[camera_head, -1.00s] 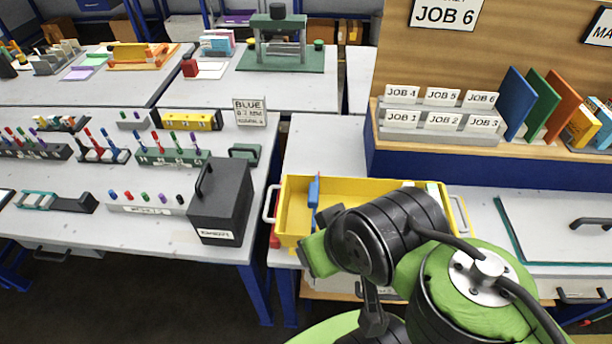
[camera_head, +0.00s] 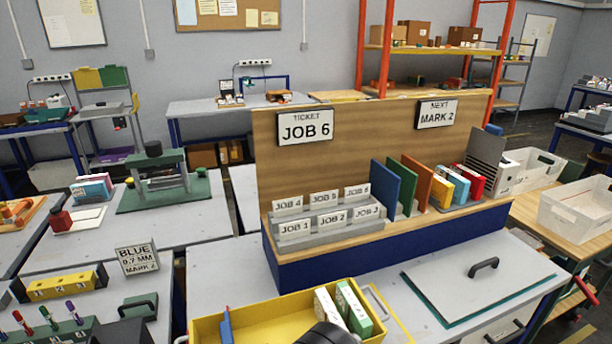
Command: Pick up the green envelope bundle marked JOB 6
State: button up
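Two upright bundles stand at the right end of the yellow tray (camera_head: 270,325). The right one, a green bundle with a pale front (camera_head: 355,310), leans slightly; the left one is a whiter bundle (camera_head: 329,311). Their markings are too small to read. A white JOB 6 card (camera_head: 357,194) stands in the back row of a grey card rack (camera_head: 330,232), and a ticket sign (camera_head: 306,127) above reads JOB 6. My gripper is not in view; only a dark part of my arm shows at the bottom edge, in front of the tray.
A blue upright piece (camera_head: 226,325) is at the tray's left. Blue, green and orange folders (camera_head: 400,187) stand right of the rack. A flat grey lidded panel (camera_head: 478,280) lies right of the tray. A green press (camera_head: 165,180) stands at the left.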

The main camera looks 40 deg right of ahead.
aim_at(357, 321)
jog(key=z, duration=1.3)
